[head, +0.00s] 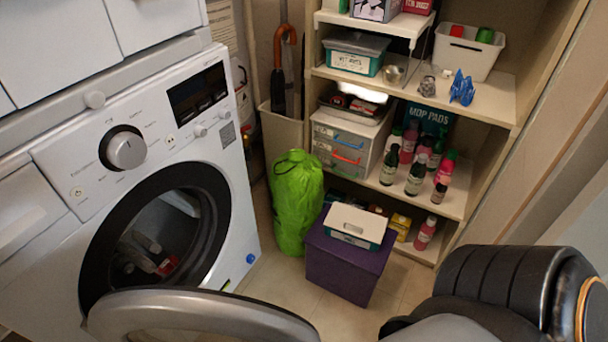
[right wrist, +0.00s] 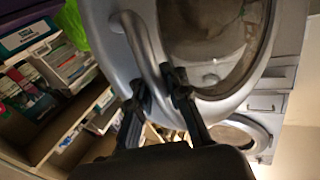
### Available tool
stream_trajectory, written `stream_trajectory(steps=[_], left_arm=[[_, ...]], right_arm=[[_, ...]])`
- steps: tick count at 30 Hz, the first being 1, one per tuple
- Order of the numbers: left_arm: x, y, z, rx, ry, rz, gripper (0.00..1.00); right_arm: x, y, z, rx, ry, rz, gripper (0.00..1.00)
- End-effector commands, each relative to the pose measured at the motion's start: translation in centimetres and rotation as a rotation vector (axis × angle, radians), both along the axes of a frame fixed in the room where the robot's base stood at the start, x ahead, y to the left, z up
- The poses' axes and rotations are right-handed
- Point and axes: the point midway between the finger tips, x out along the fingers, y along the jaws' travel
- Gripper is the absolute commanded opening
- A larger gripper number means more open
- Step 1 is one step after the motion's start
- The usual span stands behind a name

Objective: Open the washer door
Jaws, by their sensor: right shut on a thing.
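The white washer (head: 230,175) stands at the left of the head view. Its round door (head: 215,300) is swung wide open, away from the dark-rimmed drum opening (head: 92,265), and is cut off by the bottom edge. In the right wrist view the door (right wrist: 117,62) fills the upper middle, with its grey curved handle (right wrist: 138,38). My right gripper (right wrist: 157,90) is shut on the lower part of this handle. In the head view my right arm comes in at the lower right, and the fingertips cannot be made out there. My left gripper is in neither view.
A purple box (head: 340,265) with a small lidded box on it and a green bag (head: 295,200) stand on the floor beyond the door. Shelves (head: 490,105) with bottles and bins stand behind them. Some bare floor (head: 275,290) shows between washer and purple box.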

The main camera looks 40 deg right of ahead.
Motion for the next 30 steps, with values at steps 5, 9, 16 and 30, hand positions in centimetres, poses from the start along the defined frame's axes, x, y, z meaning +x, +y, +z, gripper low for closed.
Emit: stream_trajectory(steps=[5, 9, 16, 30], left_arm=[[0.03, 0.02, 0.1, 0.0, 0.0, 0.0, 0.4], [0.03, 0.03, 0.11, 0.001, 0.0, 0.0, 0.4], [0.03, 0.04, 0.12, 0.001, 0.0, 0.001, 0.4], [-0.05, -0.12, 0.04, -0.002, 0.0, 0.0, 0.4]], right_arm=[[-1.25, -0.02, -0.17, -0.003, 0.006, -0.011, 0.0], [-1.34, 0.09, -0.17, -0.004, 0.006, -0.011, 0.0], [-1.34, 0.07, -0.17, -0.004, 0.006, -0.01, 0.14], [-1.04, 0.44, 0.09, -0.003, 0.002, -0.006, 0.39]])
